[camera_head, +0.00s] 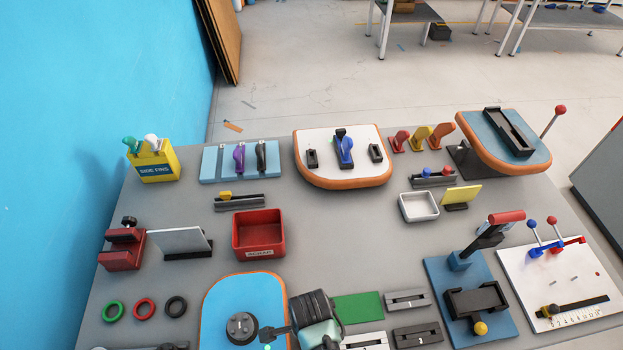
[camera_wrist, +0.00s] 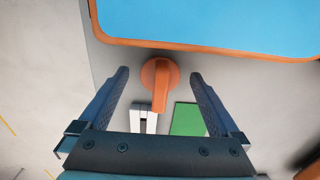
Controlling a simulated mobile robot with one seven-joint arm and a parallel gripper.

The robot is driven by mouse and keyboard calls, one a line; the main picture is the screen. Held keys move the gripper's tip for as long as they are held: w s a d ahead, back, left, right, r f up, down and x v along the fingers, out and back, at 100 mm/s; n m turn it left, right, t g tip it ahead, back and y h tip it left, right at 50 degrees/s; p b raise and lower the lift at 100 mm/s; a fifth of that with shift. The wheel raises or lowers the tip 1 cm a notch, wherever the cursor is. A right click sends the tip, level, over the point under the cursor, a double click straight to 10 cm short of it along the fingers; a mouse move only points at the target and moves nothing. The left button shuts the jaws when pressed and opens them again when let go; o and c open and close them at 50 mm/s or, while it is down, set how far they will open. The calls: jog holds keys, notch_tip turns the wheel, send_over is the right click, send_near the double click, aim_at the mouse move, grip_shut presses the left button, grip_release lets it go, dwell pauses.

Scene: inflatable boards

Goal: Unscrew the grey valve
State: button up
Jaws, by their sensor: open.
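A round dark grey valve (camera_head: 241,326) with a raised grip sits on the blue board (camera_head: 222,296) with orange edge at the front. My gripper (camera_head: 266,338) is just right of the valve in the head view, partly hidden by my own wrist. In the wrist view my gripper (camera_wrist: 160,74) is open, fingers wide apart and empty. An orange knob with a handle (camera_wrist: 160,82) shows between the fingers, apart from both. The blue board (camera_wrist: 220,22) fills the top of that view; the grey valve is not seen there.
A green pad (camera_head: 359,307) and grey slotted blocks (camera_head: 408,299) lie right of my wrist. Green, red and black rings (camera_head: 144,308) lie left of the board. A red scrap bin (camera_head: 259,234) stands behind it. Bare table shows between the rings and the board.

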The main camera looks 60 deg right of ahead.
jog(key=c, duration=1.4)
jog(key=shift+r, duration=0.1)
jog(key=shift+c, duration=0.2)
